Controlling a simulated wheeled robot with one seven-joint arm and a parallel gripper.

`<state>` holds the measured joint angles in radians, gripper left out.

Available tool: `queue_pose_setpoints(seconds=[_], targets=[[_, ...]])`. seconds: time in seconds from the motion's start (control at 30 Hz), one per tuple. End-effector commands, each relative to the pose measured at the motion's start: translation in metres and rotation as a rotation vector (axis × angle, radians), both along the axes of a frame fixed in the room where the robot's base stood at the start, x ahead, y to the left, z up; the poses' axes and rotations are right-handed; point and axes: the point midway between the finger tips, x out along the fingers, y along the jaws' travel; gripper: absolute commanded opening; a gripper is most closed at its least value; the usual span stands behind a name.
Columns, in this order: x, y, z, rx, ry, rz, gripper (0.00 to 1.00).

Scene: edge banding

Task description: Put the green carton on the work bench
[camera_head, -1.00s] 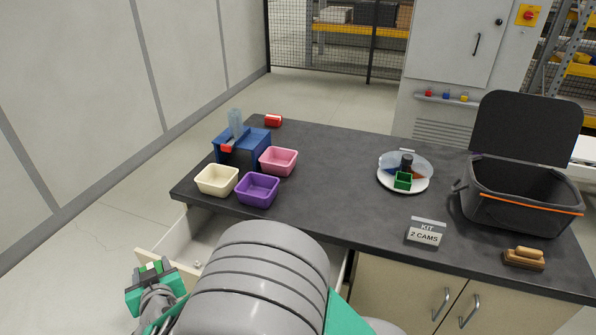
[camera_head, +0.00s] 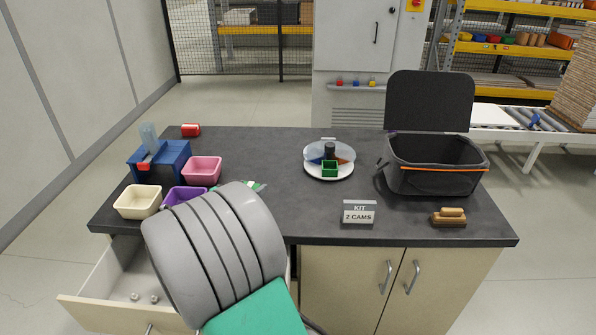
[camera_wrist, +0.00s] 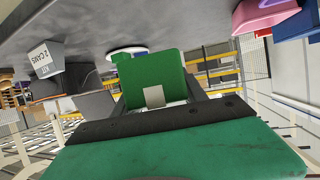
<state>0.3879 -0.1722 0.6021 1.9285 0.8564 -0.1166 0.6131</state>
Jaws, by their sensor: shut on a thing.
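The green carton (camera_wrist: 155,72), with a white label on its near face, sits between the dark fingers of my gripper (camera_wrist: 157,92) in the wrist view. My gripper is shut on it. In the wrist view the work bench (camera_wrist: 100,25) appears upside down, its dark top beyond the carton. In the head view my grey arm hides most of the gripper; only a small green and white bit shows past it, over the work bench (camera_head: 275,210). I cannot tell whether the carton touches the top.
Cream (camera_head: 138,201), purple (camera_head: 184,194) and pink (camera_head: 202,170) bins and a blue holder (camera_head: 160,160) stand left. A round dish (camera_head: 318,172) with small parts, a KIT sign (camera_head: 359,212), a brush (camera_head: 449,218) and an open bag (camera_head: 432,180) stand right. An open drawer (camera_head: 108,285) juts out below.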

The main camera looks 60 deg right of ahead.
Motion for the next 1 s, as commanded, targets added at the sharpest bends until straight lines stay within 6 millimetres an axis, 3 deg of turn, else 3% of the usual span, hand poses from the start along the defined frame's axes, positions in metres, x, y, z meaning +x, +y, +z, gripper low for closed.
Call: queue_pose_setpoints(seconds=[0.03, 0.1, 0.37, 0.63, 0.8, 1.0], targets=[[-0.017, -0.019, 0.002, 0.000, -0.002, -0.057, 0.08], [-0.035, -0.036, 0.005, 0.002, -0.003, -0.111, 0.08], [-0.065, -0.072, 0.000, 0.007, 0.000, -0.170, 0.08], [-0.098, -0.139, -0.038, 0.009, 0.000, -0.167, 0.08], [-0.110, -0.164, -0.075, 0.008, 0.000, -0.165, 0.08], [-0.115, -0.178, -0.097, 0.007, -0.001, -0.161, 0.08]])
